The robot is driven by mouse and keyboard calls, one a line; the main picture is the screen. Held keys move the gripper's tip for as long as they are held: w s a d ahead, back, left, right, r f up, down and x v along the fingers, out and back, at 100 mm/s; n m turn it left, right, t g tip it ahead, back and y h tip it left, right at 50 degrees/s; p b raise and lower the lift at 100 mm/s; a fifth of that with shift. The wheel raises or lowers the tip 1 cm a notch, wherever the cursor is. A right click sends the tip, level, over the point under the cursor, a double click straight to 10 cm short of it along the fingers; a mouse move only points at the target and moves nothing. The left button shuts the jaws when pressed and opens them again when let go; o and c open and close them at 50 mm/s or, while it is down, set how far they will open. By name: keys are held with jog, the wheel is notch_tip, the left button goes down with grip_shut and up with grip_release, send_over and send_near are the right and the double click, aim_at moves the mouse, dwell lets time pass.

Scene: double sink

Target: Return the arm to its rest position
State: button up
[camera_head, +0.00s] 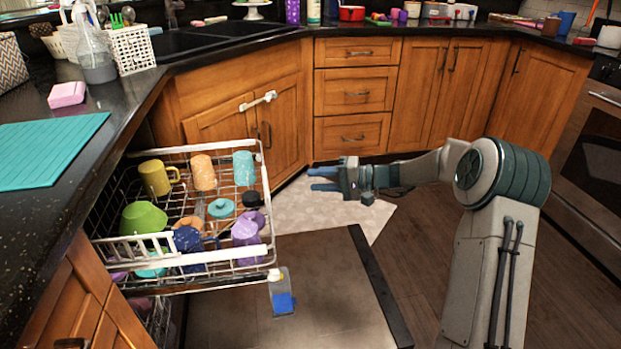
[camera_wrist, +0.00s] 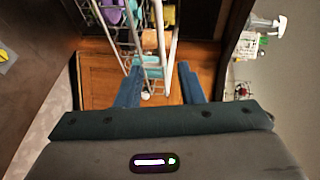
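My gripper (camera_head: 324,179) is at the end of my arm, held out over the floor to the right of the pulled-out dishwasher rack (camera_head: 265,190). Its blue fingers point left toward the rack. In the wrist view the two fingers (camera_wrist: 160,82) stand apart with a clear gap and nothing held between them. The rack and some cups in it show beyond the fingertips. My arm reaches left from its thick shoulder, clear of the drawers behind.
The rack holds a yellow mug (camera_head: 155,178), a green bowl (camera_head: 145,216) and several cups. The dishwasher door (camera_head: 300,265) lies open below my gripper. Wooden drawers (camera_head: 355,90) stand behind, and an oven (camera_head: 590,150) at right. Open floor (camera_head: 420,260) lies between.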

jog(key=s+r+n+g+h+p, duration=0.1)
jog(key=s+r+g+h+p, duration=0.2)
jog(key=s+r+h+p, duration=0.75)
jog(key=s+d+r+t+h+p, duration=0.1)
jog(key=s+d+r+p, duration=0.3)
jog(key=s+r+p, duration=0.2)
jog(key=s+d+r+t+h+p, duration=0.1)
jog(key=s+d+r+h+p, duration=0.1)
jog(key=s+d+r+p, duration=0.3)
jog(key=s+d+r+h+p, duration=0.2)
jog(key=s+d+r+p, duration=0.2)
jog(key=s+r+p, duration=0.5)
jog(key=s+r, duration=0.2)
jog(key=s, duration=0.3)
jog(key=shift+s+d+r+t, duration=0.25)
jog(key=shift+d+r+t, duration=0.05)
jog(key=shift+r+t, duration=0.1)
jog(key=shift+a, duration=0.15)
